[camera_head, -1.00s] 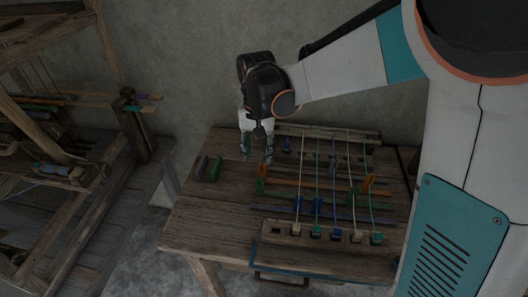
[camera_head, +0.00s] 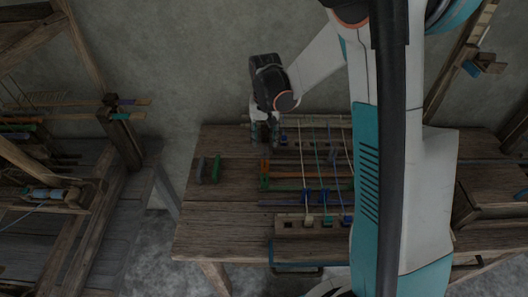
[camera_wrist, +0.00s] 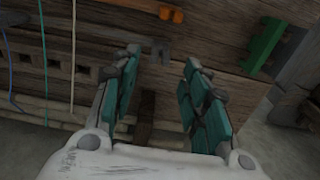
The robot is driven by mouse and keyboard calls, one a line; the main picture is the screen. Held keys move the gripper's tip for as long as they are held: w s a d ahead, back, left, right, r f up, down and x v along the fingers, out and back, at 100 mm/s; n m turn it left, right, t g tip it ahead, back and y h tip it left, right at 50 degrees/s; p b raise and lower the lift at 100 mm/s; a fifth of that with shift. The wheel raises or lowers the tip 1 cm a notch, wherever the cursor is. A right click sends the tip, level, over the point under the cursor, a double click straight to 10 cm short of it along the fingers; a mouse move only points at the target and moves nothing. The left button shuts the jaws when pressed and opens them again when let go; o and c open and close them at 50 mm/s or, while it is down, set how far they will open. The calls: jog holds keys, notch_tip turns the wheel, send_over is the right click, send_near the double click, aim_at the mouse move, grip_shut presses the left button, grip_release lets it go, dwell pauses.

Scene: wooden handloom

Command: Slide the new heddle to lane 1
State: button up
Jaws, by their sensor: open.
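I cannot tell for certain which piece is the new heddle. An orange piece (camera_head: 264,166) sits at the left end of the slatted rails, with a green piece (camera_head: 264,183) just below it. The threads (camera_head: 302,165) run across the rails to the right. My gripper (camera_head: 265,139) is over the back of the table, left of the threads. In the wrist view my gripper (camera_wrist: 162,60) is open, its teal fingers apart and holding nothing visible. A small grey forked piece (camera_wrist: 162,50) shows between the fingertips, and the orange piece (camera_wrist: 170,12) lies beyond it.
A grey block (camera_head: 200,169) and a green comb-like block (camera_head: 216,169) stand on the left of the wooden table (camera_head: 220,225). A holed wooden bar (camera_head: 288,222) lies at the front. The loom frame (camera_head: 90,205) is at left. My body hides the table's right-centre.

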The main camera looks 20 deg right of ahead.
aim_at(265, 149)
notch_tip(265, 149, down, 6)
jog(key=shift+f+b, duration=0.25)
jog(key=shift+b, duration=0.65)
